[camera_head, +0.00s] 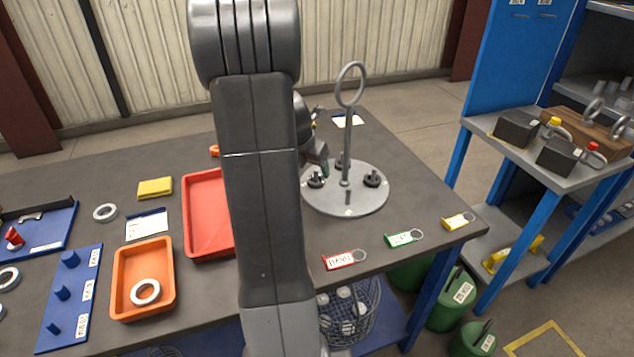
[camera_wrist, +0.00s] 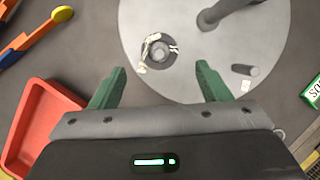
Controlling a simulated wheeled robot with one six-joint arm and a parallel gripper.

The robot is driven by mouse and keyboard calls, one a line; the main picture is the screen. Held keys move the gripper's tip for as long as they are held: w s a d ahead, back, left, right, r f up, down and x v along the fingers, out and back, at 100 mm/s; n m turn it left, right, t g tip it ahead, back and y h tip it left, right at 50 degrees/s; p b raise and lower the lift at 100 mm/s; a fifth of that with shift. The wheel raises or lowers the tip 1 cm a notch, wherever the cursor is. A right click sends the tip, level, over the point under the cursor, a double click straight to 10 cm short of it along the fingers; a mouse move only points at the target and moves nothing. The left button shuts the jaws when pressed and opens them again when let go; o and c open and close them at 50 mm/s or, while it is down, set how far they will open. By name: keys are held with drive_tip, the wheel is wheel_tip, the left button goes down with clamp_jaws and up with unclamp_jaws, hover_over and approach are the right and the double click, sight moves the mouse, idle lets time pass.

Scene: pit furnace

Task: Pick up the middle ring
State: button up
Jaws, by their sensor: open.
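Several pale rings lie on the grey table at the left of the head view: one flat on the bare table (camera_head: 105,212), one inside an orange tray (camera_head: 145,292), and one at the left edge (camera_head: 8,278), with a further ring cut off below it. I cannot tell which is the middle ring by size. My gripper (camera_wrist: 158,80) is open and empty, its green fingers apart over a round grey plate (camera_wrist: 185,88). A small round part with pale clips (camera_wrist: 158,52) lies ahead between the fingertips. In the head view my arm hides most of the gripper.
A blue board (camera_head: 72,308) with three pegs stands beside the orange tray (camera_head: 122,300). A red tray (camera_head: 200,245) is partly behind my arm. The plate carries a tall pole topped by a loop (camera_head: 350,85) and black knobs (camera_head: 372,180). Tagged keyrings (camera_head: 404,239) lie near the right edge.

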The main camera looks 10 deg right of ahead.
sight(314, 176)
drive_tip(key=shift+x, duration=2.75)
drive_tip(key=c, duration=1.1)
drive_tip(key=shift+r, duration=0.1)
drive_tip(key=shift+c, duration=0.2)
